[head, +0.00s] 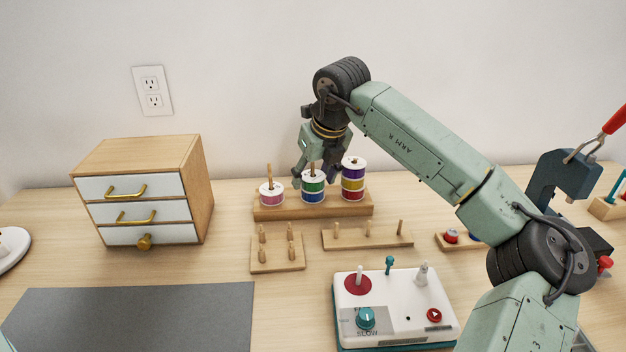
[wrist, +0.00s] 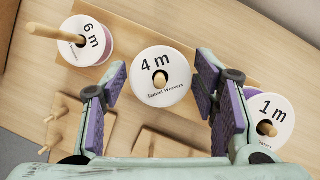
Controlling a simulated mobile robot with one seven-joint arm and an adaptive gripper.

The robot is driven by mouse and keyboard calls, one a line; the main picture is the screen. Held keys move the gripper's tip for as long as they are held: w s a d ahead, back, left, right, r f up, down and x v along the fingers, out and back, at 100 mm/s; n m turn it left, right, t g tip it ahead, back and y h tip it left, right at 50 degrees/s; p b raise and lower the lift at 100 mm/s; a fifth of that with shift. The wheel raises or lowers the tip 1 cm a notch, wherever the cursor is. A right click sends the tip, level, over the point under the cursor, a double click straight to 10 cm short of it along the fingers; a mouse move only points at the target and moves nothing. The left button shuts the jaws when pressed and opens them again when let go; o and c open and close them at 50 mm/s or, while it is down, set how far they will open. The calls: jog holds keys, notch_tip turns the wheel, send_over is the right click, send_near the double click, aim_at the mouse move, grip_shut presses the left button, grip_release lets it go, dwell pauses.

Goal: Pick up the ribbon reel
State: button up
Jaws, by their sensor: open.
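Ribbon reels sit on pegs along a wooden stand (head: 263,212). The left peg holds one pink reel (head: 271,194), labelled 6 m in the wrist view (wrist: 92,42). The middle peg has a green reel (head: 313,185) above a blue reel (head: 313,197). The right peg has purple (head: 353,172), yellow (head: 353,183) and red (head: 352,194) reels stacked; its top label reads 1 m (wrist: 272,106). My gripper (head: 311,168) is open above the middle stack. In the wrist view its fingers (wrist: 162,72) lie either side of the middle top reel, labelled 4 m; contact cannot be told.
Empty pegged boards (head: 277,266) (head: 367,243) lie in front of the stand. A white control box (head: 390,300) is nearer, a drawer cabinet (head: 140,190) stands left, and a dark press (head: 560,185) stands right. A grey mat (head: 130,315) lies bare at front left.

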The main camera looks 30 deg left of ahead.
jog(key=c, duration=0.8)
notch_tip(320, 180, up, 10)
jog(key=shift+r, duration=0.1)
dwell(0.3)
